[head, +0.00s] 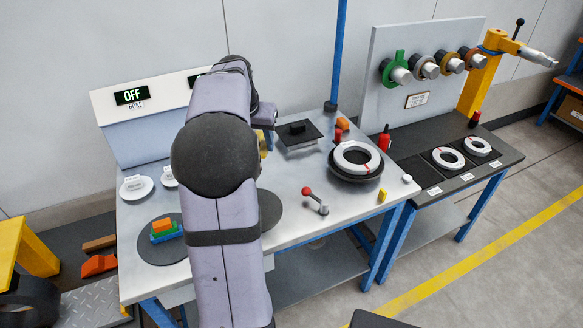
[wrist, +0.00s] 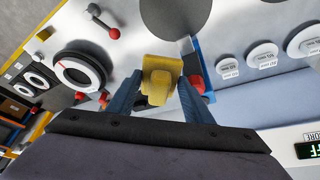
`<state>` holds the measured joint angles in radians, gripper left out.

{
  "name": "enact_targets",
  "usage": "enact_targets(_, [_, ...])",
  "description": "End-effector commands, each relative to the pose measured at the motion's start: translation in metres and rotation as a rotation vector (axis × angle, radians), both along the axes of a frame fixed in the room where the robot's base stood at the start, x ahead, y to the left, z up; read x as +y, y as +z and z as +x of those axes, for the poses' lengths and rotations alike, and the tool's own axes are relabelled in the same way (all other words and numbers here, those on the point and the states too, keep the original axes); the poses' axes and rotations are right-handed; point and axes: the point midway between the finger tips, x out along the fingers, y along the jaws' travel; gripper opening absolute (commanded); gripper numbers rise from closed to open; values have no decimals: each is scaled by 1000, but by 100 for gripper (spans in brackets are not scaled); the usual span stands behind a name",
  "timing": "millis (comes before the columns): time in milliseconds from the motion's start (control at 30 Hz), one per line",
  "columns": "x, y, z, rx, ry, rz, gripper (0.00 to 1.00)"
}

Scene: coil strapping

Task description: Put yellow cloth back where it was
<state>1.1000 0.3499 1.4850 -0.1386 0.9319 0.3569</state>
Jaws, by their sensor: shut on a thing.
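The yellow cloth (wrist: 160,72) is between the blue fingers of my gripper (wrist: 160,92) in the wrist view, folded or bunched, with its lower end narrower. My gripper is shut on it and appears to hold it above the workbench (head: 330,215). In the head view, my arm hides most of the gripper; only a sliver of the yellow cloth (head: 263,145) shows at the arm's right edge, left of the black square pad (head: 299,143). I cannot tell the cloth's exact height or any marked place for it.
A white ring coil (head: 357,157) lies on a dark disc at right. A red-knobbed lever (head: 315,200) and small yellow block (head: 382,196) stand near the front. Coloured blocks (head: 165,230) sit on a dark round mat at left. A red bottle (head: 384,138) stands behind the coil.

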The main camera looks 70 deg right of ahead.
Motion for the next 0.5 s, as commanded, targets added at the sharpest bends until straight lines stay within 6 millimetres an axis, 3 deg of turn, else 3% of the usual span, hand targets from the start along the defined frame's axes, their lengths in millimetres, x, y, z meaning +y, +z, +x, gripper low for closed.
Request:
enact_targets(267, [-58, -14, 3, 1, -45, 0, 25])
enact_targets(500, [-112, -41, -2, 1, -95, 1, 25])
